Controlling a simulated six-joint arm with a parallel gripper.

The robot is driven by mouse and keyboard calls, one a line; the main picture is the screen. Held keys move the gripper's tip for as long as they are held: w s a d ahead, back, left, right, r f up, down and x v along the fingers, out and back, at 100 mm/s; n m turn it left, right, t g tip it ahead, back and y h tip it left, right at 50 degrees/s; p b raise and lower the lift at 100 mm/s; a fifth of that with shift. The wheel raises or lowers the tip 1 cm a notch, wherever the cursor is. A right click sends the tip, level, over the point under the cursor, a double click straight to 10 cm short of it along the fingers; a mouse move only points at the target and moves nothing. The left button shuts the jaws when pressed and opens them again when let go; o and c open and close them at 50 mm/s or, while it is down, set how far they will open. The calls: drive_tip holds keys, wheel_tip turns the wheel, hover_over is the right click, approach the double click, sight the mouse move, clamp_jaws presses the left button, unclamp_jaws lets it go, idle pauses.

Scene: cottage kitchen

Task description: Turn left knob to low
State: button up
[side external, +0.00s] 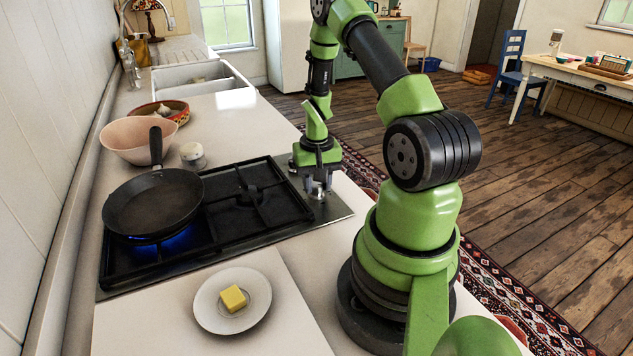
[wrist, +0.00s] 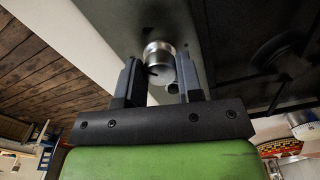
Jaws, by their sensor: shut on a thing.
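A round metal knob (wrist: 159,54) on the steel hob panel (wrist: 179,22) shows in the wrist view. My gripper (wrist: 158,72) has one dark finger on each side of it and is shut on it. In the side view, my gripper (side external: 318,188) points down at the panel at the right edge of the hob (side external: 253,222), and its fingers largely hide the knob. I cannot read any setting marks. A blue flame (side external: 176,243) burns under the black frying pan (side external: 150,207) on the left burner.
A white plate (side external: 207,312) with butter (side external: 232,298) sits on a pale board in front of the hob. A small jar (side external: 193,156), a pink bowl (side external: 124,143) and a patterned bowl (side external: 176,117) stand behind. The right burner grate (side external: 250,195) is bare.

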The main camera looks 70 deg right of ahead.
sight(317, 184)
drive_tip(key=n, duration=0.5)
drive_tip(key=shift+s+n, duration=0.1)
drive_tip(key=shift+n, duration=0.3)
idle(0.4)
drive_tip(key=o, duration=0.9)
drive_tip(key=shift+r, duration=0.1)
wheel_tip(317, 184, up, 10)
drive_tip(key=shift+f, duration=0.15)
